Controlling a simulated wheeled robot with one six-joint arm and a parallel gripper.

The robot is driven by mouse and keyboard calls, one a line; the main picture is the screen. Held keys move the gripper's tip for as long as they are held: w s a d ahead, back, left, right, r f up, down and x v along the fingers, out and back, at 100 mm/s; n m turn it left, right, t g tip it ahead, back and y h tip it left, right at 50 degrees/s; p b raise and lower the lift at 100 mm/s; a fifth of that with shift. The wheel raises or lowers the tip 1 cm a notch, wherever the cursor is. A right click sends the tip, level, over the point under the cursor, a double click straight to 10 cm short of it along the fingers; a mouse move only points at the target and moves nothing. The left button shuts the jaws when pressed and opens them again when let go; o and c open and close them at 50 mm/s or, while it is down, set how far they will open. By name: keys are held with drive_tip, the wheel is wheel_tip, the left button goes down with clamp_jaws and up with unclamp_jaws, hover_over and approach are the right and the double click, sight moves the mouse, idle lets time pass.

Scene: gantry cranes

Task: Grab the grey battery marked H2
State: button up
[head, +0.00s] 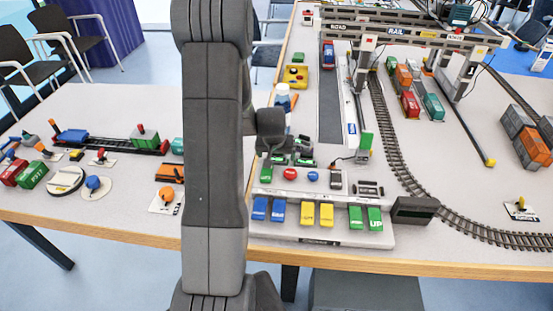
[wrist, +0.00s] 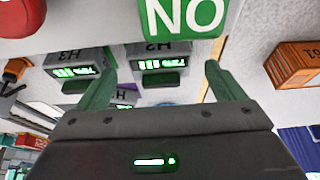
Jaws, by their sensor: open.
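The grey battery marked H2 (wrist: 160,62) is in the wrist view, its lettering upside down, with a lit green display and a dark green strip. My gripper (wrist: 160,72) is open in the wrist view. Its two green fingers stand to the left and right of H2, with nothing held between them. I cannot tell how far the fingertips are above or short of it. A similar grey battery marked H3 (wrist: 78,62) lies to the left, outside the left finger.
Another grey block with an H marking (wrist: 125,97) shows between the fingers, partly hidden by my gripper. An orange container (wrist: 297,62) stands right. In the head view, blue, yellow and green buttons (head: 317,213) line the panel's front.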

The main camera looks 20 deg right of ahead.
drive_tip(key=shift+x, duration=0.75)
drive_tip(key=c, duration=1.2)
